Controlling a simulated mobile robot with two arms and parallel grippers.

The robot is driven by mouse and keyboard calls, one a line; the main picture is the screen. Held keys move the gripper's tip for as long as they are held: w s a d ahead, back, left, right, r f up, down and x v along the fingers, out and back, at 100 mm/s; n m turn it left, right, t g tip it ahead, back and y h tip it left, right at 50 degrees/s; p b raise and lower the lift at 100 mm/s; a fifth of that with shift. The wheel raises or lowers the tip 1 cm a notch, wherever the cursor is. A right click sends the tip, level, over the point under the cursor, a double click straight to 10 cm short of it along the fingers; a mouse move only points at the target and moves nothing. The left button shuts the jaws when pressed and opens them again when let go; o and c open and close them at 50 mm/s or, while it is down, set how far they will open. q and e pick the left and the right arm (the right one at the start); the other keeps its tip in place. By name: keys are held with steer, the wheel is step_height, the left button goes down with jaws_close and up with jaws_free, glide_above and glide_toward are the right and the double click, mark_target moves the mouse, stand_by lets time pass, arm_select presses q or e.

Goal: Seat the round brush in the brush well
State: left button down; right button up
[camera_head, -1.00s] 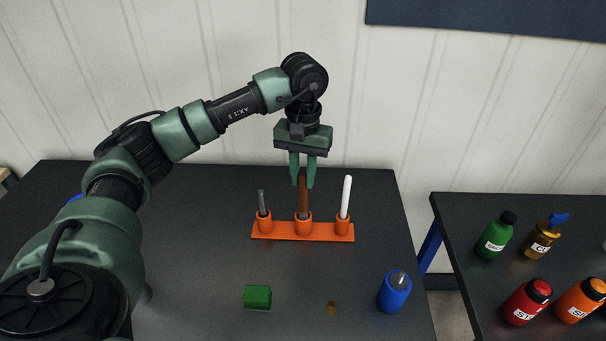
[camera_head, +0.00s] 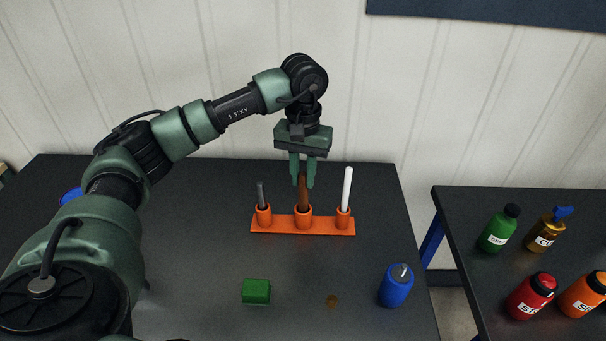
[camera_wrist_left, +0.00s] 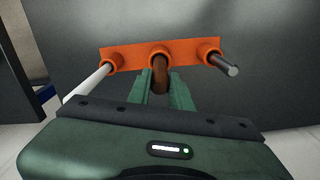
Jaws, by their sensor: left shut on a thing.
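My left gripper (camera_head: 303,183) points down and is shut on the upper part of a brown rod, the round brush (camera_head: 304,198). The brush stands upright, its lower end hidden at the middle cup of an orange rack (camera_head: 328,224); I cannot tell how deep it sits. In the left wrist view the brush (camera_wrist_left: 160,78) runs from between the fingers to the middle cup (camera_wrist_left: 158,52). A grey rod (camera_head: 261,195) stands in the rack's left cup and a white rod (camera_head: 347,189) in its right cup. My right gripper is not in view.
A green block (camera_head: 256,291), a small brown piece (camera_head: 331,301) and a blue bottle (camera_head: 396,286) are on the black table in front of the rack. Several bottles, one green (camera_head: 499,229), stand on a separate table at right. The table between rack and block is clear.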

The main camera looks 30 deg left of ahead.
arm_select(q)
steer(key=shift+f, duration=0.15)
steer(key=c, duration=1.2)
jaws_free()
step_height(320, 180, up, 8)
steer(key=shift+f+b, duration=0.1)
steer(key=shift+b, duration=0.7)
